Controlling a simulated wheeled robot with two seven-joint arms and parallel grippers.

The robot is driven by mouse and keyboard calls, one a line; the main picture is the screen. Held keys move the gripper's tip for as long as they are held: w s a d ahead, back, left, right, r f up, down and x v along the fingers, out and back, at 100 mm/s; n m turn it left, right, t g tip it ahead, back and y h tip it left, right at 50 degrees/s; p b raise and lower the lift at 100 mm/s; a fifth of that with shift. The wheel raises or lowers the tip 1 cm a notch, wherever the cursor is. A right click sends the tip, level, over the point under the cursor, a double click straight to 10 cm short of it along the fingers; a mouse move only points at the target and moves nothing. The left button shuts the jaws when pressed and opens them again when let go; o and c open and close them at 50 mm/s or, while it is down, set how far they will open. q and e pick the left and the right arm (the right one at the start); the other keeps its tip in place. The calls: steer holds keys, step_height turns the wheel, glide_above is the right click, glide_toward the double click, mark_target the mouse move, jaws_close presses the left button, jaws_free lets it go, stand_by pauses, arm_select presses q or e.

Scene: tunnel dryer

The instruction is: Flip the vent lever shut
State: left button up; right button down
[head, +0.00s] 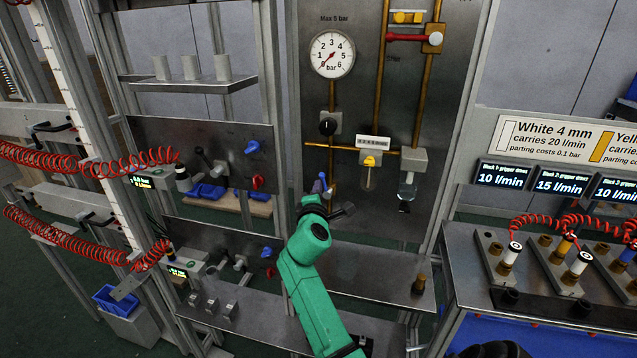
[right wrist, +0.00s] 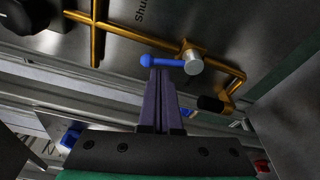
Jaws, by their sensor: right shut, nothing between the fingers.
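A blue lever with a ball knob (right wrist: 148,60), which I take for the vent lever, sits on a brass valve with a silver hub (right wrist: 193,63). In the right wrist view it lies sideways, knob to the left of the hub. My right gripper (right wrist: 160,73) is shut and empty. Its purple fingertips are right at the lever beside the knob; I cannot tell whether they touch. In the head view my right gripper (head: 318,187) is at the lower left of the steel panel, and the lever (head: 323,176) is mostly hidden behind it. My left gripper is not in view.
A steel shelf (head: 375,271) runs below. Hose fittings stand on a bench (head: 466,248) at right. Red coiled hoses (head: 85,163) hang at left.

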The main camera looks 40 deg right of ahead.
stand_by(0.3)
steer(key=m+b, duration=0.1)
steer(key=s+d+m+b, duration=0.1)
steer(key=m+b, duration=0.1)
steer(key=shift+s+d+r+h+b, duration=0.1)
steer(key=shift+d+r+h+b, duration=0.05)
steer(key=shift+r+h+b, duration=0.15)
